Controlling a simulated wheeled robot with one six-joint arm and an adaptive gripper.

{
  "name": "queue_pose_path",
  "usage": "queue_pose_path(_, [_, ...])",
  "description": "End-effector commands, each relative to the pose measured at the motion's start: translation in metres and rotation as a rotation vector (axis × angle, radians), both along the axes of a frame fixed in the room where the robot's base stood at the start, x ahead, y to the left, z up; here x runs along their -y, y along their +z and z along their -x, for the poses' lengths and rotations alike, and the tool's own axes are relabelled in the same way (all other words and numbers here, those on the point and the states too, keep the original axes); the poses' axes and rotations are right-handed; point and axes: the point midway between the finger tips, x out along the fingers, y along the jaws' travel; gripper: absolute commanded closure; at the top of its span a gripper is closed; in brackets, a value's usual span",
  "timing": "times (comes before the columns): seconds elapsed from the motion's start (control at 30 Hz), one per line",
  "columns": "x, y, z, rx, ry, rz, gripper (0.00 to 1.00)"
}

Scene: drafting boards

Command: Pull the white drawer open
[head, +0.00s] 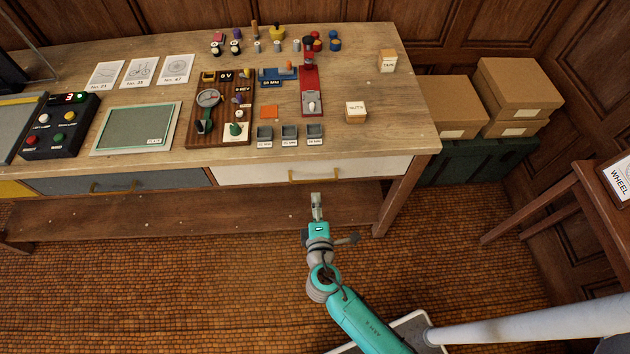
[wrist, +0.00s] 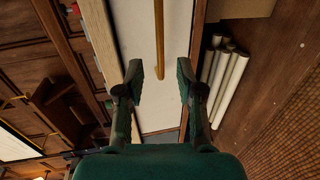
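The white drawer (head: 250,173) sits under the right part of the wooden workbench, with its front flush with the bench. Its brass bar handle (head: 314,176) runs across the front. In the wrist view the white drawer front (wrist: 135,40) fills the middle, and the handle (wrist: 159,40) runs down from the top edge, its end between the finger lines. My gripper (head: 317,196) is just below and in front of the handle in the head view. In the wrist view my gripper (wrist: 161,84) has its two fingers spread apart with nothing between them.
A grey drawer (head: 118,181) is left of the white one. A lower shelf (head: 200,212) runs beneath, with pale rolls (wrist: 226,75) seen in the wrist view. The bench leg (head: 400,196) stands right of my gripper. Tiled floor in front is clear.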

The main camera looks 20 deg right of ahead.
Motion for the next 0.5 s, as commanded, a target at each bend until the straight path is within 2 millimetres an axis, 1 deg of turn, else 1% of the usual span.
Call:
queue_pose_path(0.3, [0.018,-0.01,-0.052,0.002,-0.004,-0.003,0.63])
queue_pose_path(0.5, [0.025,-0.016,-0.077,0.001,-0.001,-0.004,0.63])
